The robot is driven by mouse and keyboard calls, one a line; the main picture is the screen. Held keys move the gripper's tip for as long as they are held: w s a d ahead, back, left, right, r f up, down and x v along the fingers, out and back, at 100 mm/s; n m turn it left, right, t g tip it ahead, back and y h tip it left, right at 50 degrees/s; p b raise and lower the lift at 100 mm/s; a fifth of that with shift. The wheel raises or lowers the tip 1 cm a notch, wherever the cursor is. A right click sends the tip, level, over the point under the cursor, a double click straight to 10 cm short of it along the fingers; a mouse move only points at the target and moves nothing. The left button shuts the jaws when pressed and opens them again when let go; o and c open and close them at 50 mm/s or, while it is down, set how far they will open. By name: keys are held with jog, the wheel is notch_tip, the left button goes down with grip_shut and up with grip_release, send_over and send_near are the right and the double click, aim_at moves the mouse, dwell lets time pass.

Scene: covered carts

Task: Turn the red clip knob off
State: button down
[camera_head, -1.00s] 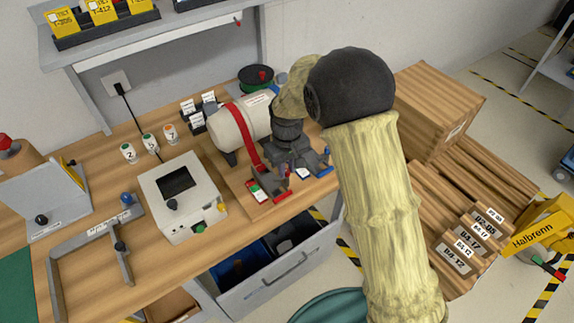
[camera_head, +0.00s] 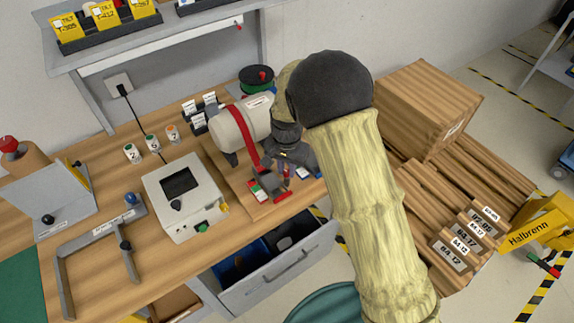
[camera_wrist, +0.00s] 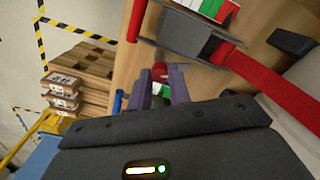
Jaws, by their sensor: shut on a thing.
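A red knob (camera_wrist: 160,72) shows between the fingertips of my gripper (camera_wrist: 162,86) in the wrist view. The fingers are shut on it, with a green and white label just below, partly hidden by them. In the head view my gripper (camera_head: 287,178) points down over the wooden board, beside the clip with the red strap (camera_head: 246,136). That clip has a green, white and red label (camera_head: 257,191) and a red bar (camera_head: 283,196) at its front. The knob itself is largely hidden by my gripper in the head view.
A white cylinder (camera_head: 229,130) lies under the strap. A grey box with a dark screen (camera_head: 186,207) stands left of the board. An open drawer (camera_head: 290,270) juts out below the table's front edge. Cardboard boxes (camera_head: 425,100) stand at the right.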

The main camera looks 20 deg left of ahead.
aim_at(287, 171)
jog(key=shift+w+r+m+p, duration=0.15)
jog(key=shift+m+p, duration=0.3)
jog(key=shift+m, duration=1.15)
jog(key=c, duration=1.3)
grip_release()
notch_tip(287, 171, up, 17)
jog(key=b, duration=0.2)
jog(key=shift+r, duration=0.1)
